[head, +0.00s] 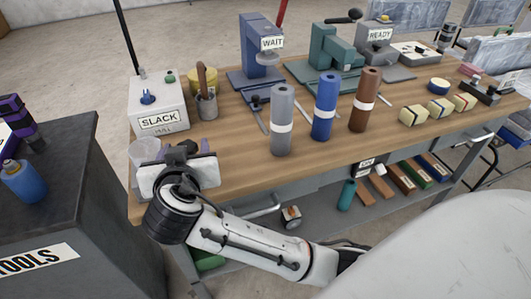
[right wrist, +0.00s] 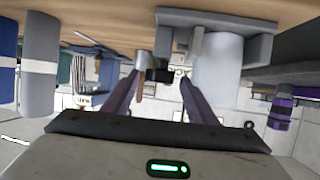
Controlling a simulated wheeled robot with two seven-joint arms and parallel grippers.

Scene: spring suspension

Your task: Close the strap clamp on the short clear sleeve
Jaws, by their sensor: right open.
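The short clear sleeve (head: 145,148) shows as a pale translucent cylinder at the bench's left front end. In the right wrist view the sleeve (right wrist: 218,68) sits against a grey bracket (right wrist: 230,22), right of my fingers. Beside it, a small dark piece (right wrist: 160,74), possibly the strap clamp's lever, lies between the fingertips; contact cannot be told. My right gripper (head: 188,152) is open just right of the sleeve, its fingers mostly hidden by its own body. Both fingers of it (right wrist: 159,86) show apart in the wrist view. My left gripper is in neither view.
A white box labelled SLACK (head: 157,106) and a tool cup (head: 206,103) stand just behind. Grey (head: 282,143), blue (head: 324,120) and brown (head: 364,113) cylinders stand to the right. A dark tool cart (head: 70,190) stands left across a gap. The bench front between gripper and cylinders is clear.

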